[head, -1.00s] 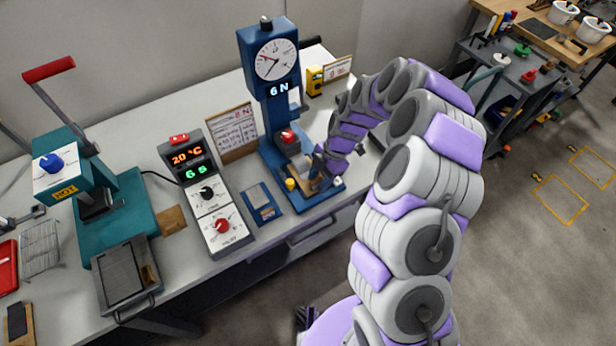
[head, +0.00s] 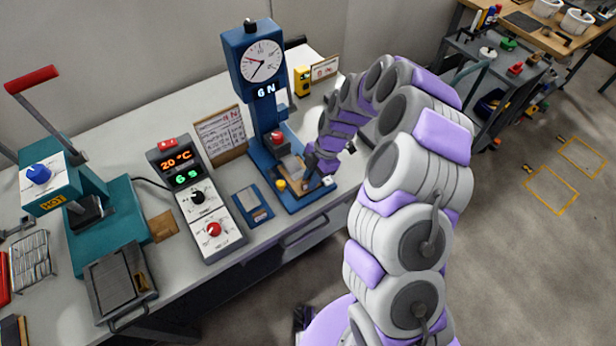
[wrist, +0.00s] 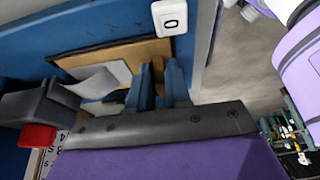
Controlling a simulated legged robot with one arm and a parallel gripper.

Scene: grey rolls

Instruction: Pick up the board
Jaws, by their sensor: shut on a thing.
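The board (wrist: 153,52) is a flat brown piece in the wrist view, lying against the blue base of the force stand. A light grey sheet-like piece (wrist: 98,82) overlaps its left part. My gripper (wrist: 158,88) has its two blue fingers at the board's near edge and is shut on it; the exact contact is partly hidden. In the head view my gripper (head: 314,172) is low over the right side of the blue stand base (head: 300,205), and the board is mostly hidden by it.
The blue force stand (head: 252,45) with its dial and "6 N" readout rises left of my gripper. A control box (head: 195,198), a blue pad (head: 252,205) and a teal hot press (head: 105,222) stand further left. Open floor (head: 520,250) lies right.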

